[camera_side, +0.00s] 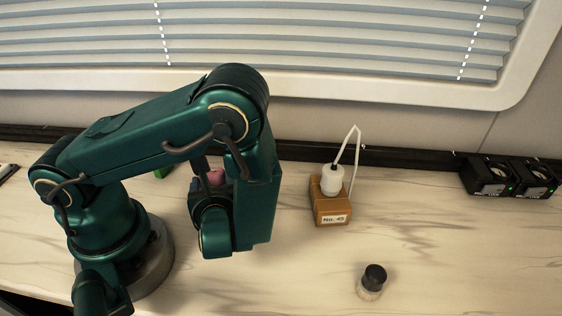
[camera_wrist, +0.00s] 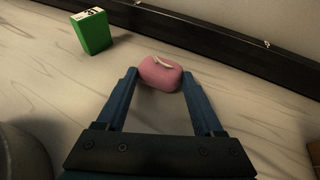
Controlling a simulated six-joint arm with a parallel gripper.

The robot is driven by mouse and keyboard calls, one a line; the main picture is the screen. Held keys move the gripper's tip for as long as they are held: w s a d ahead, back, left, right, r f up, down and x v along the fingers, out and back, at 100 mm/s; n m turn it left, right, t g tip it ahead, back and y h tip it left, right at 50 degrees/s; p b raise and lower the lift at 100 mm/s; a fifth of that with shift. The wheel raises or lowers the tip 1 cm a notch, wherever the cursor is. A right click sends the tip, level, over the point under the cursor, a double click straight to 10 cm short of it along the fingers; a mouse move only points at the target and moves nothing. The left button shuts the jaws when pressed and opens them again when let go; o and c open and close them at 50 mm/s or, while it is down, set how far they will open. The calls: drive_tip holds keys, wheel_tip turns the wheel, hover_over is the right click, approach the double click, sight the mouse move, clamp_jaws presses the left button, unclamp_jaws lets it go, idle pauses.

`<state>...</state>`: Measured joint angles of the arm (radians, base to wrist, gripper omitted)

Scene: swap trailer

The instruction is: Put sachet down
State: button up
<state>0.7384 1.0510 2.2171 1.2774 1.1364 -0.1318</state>
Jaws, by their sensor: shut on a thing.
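The sachet is a small pink rounded packet with a pale strip on top, seen in the wrist view (camera_wrist: 160,73). My gripper (camera_wrist: 160,80) has its two blue fingers on either side of it, shut on it. In the side view the pink sachet (camera_side: 215,176) shows partly behind my arm. My fingers are mostly hidden there. I cannot tell whether the sachet touches the table.
A green box (camera_wrist: 92,31) marked 21 stands at the upper left in the wrist view. The front right table is clear.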

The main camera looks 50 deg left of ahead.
drive_tip(key=o, duration=1.3)
drive_tip(key=v, duration=0.7)
drive_tip(key=shift+s+d, duration=0.1)
drive_tip(key=shift+s+r+n+g, duration=0.2)
drive_tip(key=shift+r+n+g, duration=0.15)
drive_tip(key=shift+n, duration=0.25)
drive_tip(key=shift+s+r+n+g, duration=0.25)
drive_tip(key=shift+n+g, duration=0.2)
drive_tip(key=shift+n, duration=0.15)
drive_tip(key=shift+d+r+n+t+h, duration=0.35)
drive_tip(key=shift+d+r+n+h, duration=0.3)
drive_tip(key=shift+r+n+h, duration=2.05)
drive_tip(key=shift+d+r+n+t+h, duration=0.55)
drive_tip(key=shift+r+n+h, duration=0.9)
drive_tip(key=shift+n, duration=2.5)
drive_tip(key=shift+d+r+n+t+h, duration=0.2)
drive_tip(key=shift+d+r+n+h, duration=0.55)
drive_tip(key=shift+r+n+h, duration=1.95)
